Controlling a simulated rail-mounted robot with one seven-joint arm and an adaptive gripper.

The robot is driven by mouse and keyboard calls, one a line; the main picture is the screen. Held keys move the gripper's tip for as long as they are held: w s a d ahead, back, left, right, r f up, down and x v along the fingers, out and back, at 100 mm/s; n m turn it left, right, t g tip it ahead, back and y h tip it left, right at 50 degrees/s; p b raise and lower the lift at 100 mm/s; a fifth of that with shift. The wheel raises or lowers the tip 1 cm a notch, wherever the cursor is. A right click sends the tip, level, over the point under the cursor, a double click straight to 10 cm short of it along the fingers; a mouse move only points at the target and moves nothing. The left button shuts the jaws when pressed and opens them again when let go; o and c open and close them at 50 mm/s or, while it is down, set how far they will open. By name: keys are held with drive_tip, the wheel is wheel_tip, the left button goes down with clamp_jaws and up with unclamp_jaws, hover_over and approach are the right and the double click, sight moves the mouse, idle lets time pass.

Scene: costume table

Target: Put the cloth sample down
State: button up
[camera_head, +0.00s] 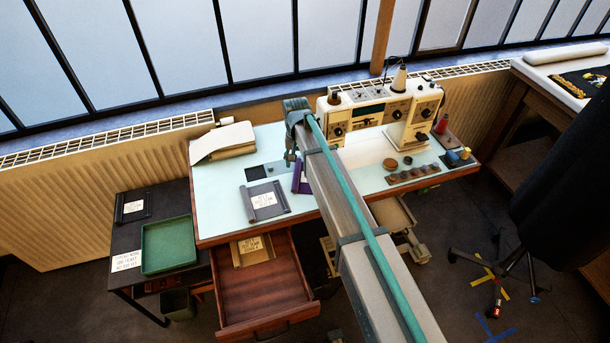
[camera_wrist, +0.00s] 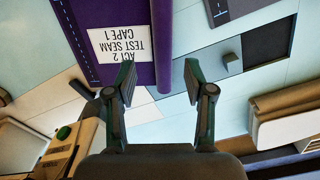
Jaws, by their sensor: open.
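A purple cloth sample (camera_wrist: 120,75) with a white label reading "ACT 2 TEST SEAM CAPE 1" lies on the pale table top. In the head view the purple sample (camera_head: 296,182) is partly hidden behind my arm. My gripper (camera_wrist: 159,82) is open, pointing down at the table. In the wrist view the sample's rolled edge runs between the two fingertips, and neither finger visibly pinches it. How high the fingertips are above it is unclear. In the head view my gripper (camera_head: 291,157) is small, at the sample's far side.
A dark grey labelled sample (camera_head: 265,214) lies left of the purple one. The sewing machine (camera_head: 372,113) stands right. A green tray (camera_head: 168,262) sits left.

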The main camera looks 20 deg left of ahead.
sight(296, 173)
drive_tip(key=shift+s+a+f+p, duration=0.1)
drive_tip(key=shift+f+p, duration=0.55)
drive_tip(key=shift+f, duration=0.7)
drive_tip(key=shift+s+a+f+p, duration=0.1)
drive_tip(key=shift+f+p, duration=0.55)
drive_tip(key=shift+f, duration=0.65)
drive_tip(key=shift+c, duration=0.3)
clamp_jaws()
